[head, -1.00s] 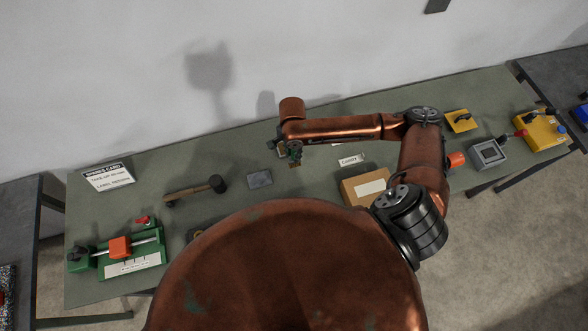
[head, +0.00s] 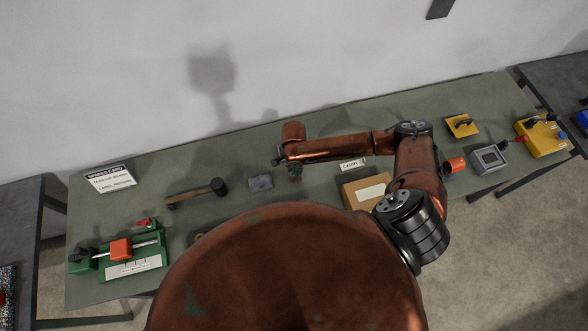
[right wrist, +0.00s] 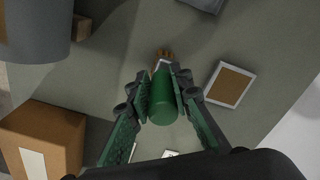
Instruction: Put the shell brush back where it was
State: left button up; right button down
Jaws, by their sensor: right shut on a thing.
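My right gripper (right wrist: 162,95) is shut on a green cylinder that I take to be the handle of the shell brush (right wrist: 162,108). Brown bristles show at the far end of it in the right wrist view, over the green-grey table top. In the head view my right gripper (head: 292,164) hangs over the middle of the table, near its back, and the brush is too small and dark there to make out well. A white-framed brown square (right wrist: 231,85) lies beside the brush in the right wrist view. My left gripper is not in view.
A cardboard box (head: 366,188) and a CARRY label (head: 352,165) lie right of the gripper. A grey block (head: 261,182) and a hammer (head: 197,192) lie left. A green fixture (head: 122,254) stands far left, yellow and grey boxes far right. The wall (head: 120,70) is close behind.

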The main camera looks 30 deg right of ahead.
jog(key=c, duration=1.7)
grip_release()
jog(key=shift+f, duration=0.1)
jog(key=shift+c, duration=0.2)
notch_tip(320, 180, up, 12)
jog(key=shift+r+b, duration=0.15)
jog(key=shift+b, duration=0.25)
